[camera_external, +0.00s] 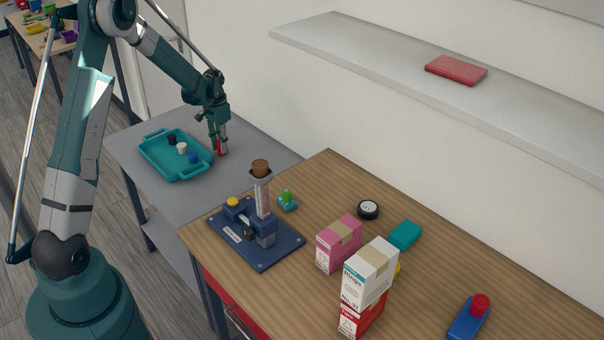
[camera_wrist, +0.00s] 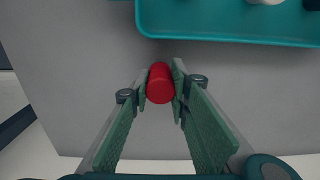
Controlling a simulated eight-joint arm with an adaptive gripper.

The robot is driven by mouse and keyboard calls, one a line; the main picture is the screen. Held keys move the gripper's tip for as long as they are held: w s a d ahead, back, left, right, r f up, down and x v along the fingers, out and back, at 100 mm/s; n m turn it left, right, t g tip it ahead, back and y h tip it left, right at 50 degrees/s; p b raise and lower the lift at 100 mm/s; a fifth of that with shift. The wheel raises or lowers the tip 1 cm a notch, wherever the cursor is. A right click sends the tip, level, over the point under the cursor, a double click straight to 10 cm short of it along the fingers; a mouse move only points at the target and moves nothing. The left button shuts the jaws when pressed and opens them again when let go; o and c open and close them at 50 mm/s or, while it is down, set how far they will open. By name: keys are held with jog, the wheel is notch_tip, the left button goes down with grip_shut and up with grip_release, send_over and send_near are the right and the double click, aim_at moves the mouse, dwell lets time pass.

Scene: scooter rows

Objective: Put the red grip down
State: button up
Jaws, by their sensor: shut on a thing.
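The red grip (camera_wrist: 160,84) is a small red cylinder held between the fingertips of my gripper (camera_wrist: 160,92). In the external view the red grip (camera_external: 221,148) shows at the fingertips of my gripper (camera_external: 219,146), low over or at the grey table (camera_external: 245,165). I cannot tell whether it touches the surface. It is just right of the teal tray (camera_external: 180,179), outside its rim. In the wrist view the tray (camera_wrist: 230,38) lies just beyond the grip, and the grey table (camera_wrist: 75,80) is beneath.
The tray holds a black, a white and a blue piece (camera_external: 193,157). A wooden table (camera_external: 330,190) stands nearer, with a blue fixture (camera_external: 265,235), boxes (camera_external: 370,272) and small parts. A wall shelf (camera_external: 400,70) carries a red book-like object (camera_external: 456,69). Grey table right of the tray is clear.

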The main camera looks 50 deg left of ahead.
jog(key=shift+f, duration=0.2)
jog(key=o, duration=0.9)
jog(key=shift+r, duration=0.2)
notch_tip(320, 180, up, 12)
jog(key=p, duration=0.1)
jog(key=shift+p, duration=0.35)
dwell(0.3)
jog(key=shift+d, duration=0.1)
